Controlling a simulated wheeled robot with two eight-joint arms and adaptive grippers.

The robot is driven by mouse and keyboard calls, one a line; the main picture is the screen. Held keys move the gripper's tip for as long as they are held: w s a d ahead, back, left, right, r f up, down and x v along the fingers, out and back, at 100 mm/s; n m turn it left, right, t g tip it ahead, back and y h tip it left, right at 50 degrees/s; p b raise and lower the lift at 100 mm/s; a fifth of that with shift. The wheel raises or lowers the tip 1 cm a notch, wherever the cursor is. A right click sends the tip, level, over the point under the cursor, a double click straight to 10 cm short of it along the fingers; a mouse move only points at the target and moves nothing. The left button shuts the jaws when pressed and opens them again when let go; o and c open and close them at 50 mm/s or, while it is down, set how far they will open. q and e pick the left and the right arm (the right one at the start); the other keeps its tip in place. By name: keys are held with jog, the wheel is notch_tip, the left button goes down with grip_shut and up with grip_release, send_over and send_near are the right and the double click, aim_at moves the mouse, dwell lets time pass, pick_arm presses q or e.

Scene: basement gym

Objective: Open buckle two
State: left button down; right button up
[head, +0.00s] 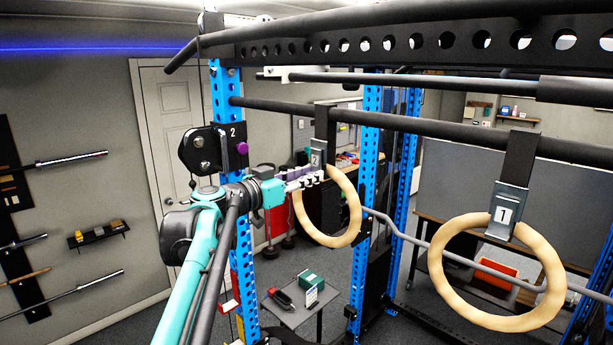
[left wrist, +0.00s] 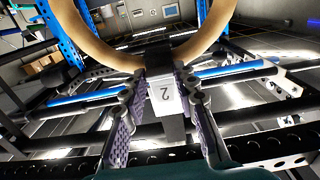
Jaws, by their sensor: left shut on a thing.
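Buckle two (head: 317,156), a grey metal buckle with a white label "2", hangs on a dark strap from the rack's bar. A pale wooden ring (head: 353,212) hangs under it. My left gripper (head: 314,176) reaches in from the left and is shut on buckle two. In the left wrist view its purple-padded fingers (left wrist: 162,100) lie on either side of buckle two (left wrist: 164,88), whose label appears upside down, with the ring (left wrist: 98,43) beyond. The fingers partly cover the buckle, and I cannot tell its lever's position. My right gripper is not in view.
Buckle one (head: 505,208) with its own wooden ring (head: 443,275) hangs at the right. Blue uprights (head: 222,95) and dark crossbars (head: 430,126) surround my arm. A black pulley plate (head: 205,150) sits on the left upright. A small table (head: 297,315) stands below.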

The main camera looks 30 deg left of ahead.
pick_arm(q)
jog(key=shift+s+a+r+g+y+p, duration=0.15)
jog(key=shift+s+r+g+y+p, duration=0.5)
jog(key=shift+g, duration=0.9)
jog(key=shift+s+a+r+g+y+p, duration=0.2)
jog(key=shift+s+r+g+y+p, duration=0.2)
jog(key=shift+r+g+p, duration=0.75)
jog(key=shift+s+a+r+g+y+p, duration=0.15)
jog(key=shift+s+r+g+y+p, duration=0.3)
jog(key=shift+g, duration=1.45)
jog(key=shift+s, duration=0.1)
jog(key=c, duration=1.2)
grip_release()
jog(key=shift+o, duration=0.2)
jog(key=shift+r, duration=0.1)
